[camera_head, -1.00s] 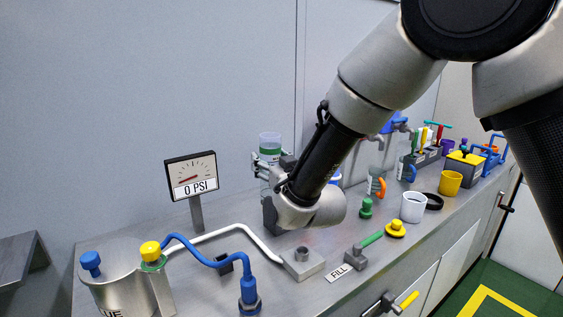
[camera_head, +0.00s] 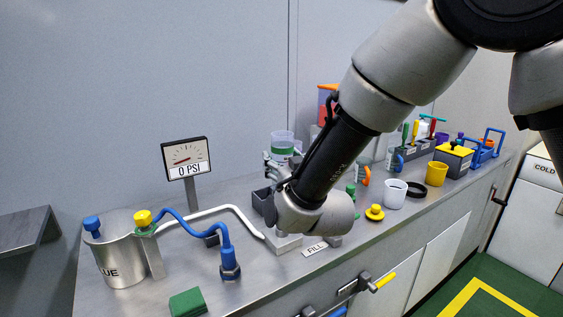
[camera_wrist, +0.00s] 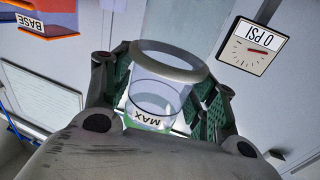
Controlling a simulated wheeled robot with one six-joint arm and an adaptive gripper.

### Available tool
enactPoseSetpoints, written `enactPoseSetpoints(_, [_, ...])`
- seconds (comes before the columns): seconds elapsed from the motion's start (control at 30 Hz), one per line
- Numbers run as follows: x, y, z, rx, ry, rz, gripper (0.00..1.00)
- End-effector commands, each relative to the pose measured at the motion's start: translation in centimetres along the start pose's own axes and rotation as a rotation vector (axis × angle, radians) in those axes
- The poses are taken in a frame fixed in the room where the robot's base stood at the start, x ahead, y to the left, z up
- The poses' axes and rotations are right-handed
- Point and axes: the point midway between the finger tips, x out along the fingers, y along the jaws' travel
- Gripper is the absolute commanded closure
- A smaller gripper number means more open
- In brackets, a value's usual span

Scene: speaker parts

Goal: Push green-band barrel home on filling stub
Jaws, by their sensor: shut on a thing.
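The green-band barrel (camera_head: 282,140) is a clear cylinder with a green band. My gripper (camera_head: 281,160) is shut on it and holds it upright behind my wrist. In the wrist view the clear barrel (camera_wrist: 158,85), marked MAX, sits between the green-padded fingers of my gripper (camera_wrist: 168,100). Its lower end is hidden. The pale metal block (camera_head: 285,245) on the bench near the FILL label (camera_head: 315,248) is partly covered by my wrist; its stub is hidden. I cannot tell whether the barrel touches the stub.
The gauge (camera_head: 187,158) reads 0 PSI. A steel pot (camera_head: 122,255), a blue hose (camera_head: 190,228) and a green block (camera_head: 187,303) are at left. A yellow knobbed part (camera_head: 375,213), white cup (camera_head: 394,193) and yellow cup (camera_head: 436,173) stand at right. A dark bin (camera_head: 262,200) is behind my wrist.

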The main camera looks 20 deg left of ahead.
Motion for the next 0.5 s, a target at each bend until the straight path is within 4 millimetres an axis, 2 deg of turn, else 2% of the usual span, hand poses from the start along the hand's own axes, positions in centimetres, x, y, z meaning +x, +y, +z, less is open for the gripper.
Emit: enactPoseSetpoints(0.5, [0.0,0.0,4.0,-0.001,0.0,-0.001,0.69])
